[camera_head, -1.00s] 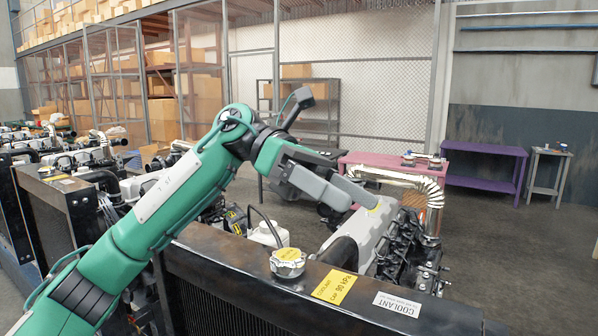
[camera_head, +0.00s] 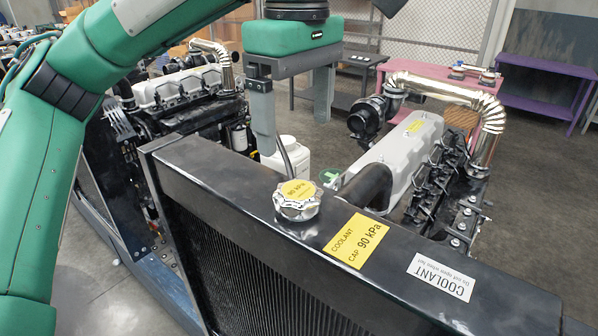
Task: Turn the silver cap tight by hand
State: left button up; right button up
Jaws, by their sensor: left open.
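The silver cap (camera_head: 298,201) has a scalloped rim and a yellow top label marked 90 kPa. It sits on the black top rail of the radiator (camera_head: 215,196), near the middle of the view. My left gripper (camera_head: 293,140) hangs above and behind the cap, its two grey fingers pointing down and spread wide apart. It is open and empty, and does not touch the cap. The left finger's tip overlaps a white bottle (camera_head: 297,157) behind the rail in the picture. My right gripper is not in view.
A yellow coolant cap label (camera_head: 356,240) and a white coolant label (camera_head: 441,277) lie on the rail. Behind it stand a grey engine cover (camera_head: 401,152) and a shiny silver pipe (camera_head: 491,112). Another engine (camera_head: 185,88) is at the left.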

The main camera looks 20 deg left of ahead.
pick_arm(q)
jog(key=b, duration=0.3)
send_over(298, 190)
notch_tip(298, 190, down, 4)
jog(key=shift+f, duration=0.1)
notch_tip(298, 190, down, 5)
jog(key=b, duration=0.5)
jog(key=shift+r+p, duration=0.3)
jog(key=shift+r, duration=0.05)
jog(key=shift+f, duration=0.1)
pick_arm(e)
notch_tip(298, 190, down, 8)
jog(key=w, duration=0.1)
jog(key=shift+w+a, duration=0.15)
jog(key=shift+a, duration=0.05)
pick_arm(q)
jog(key=c, duration=1.4)
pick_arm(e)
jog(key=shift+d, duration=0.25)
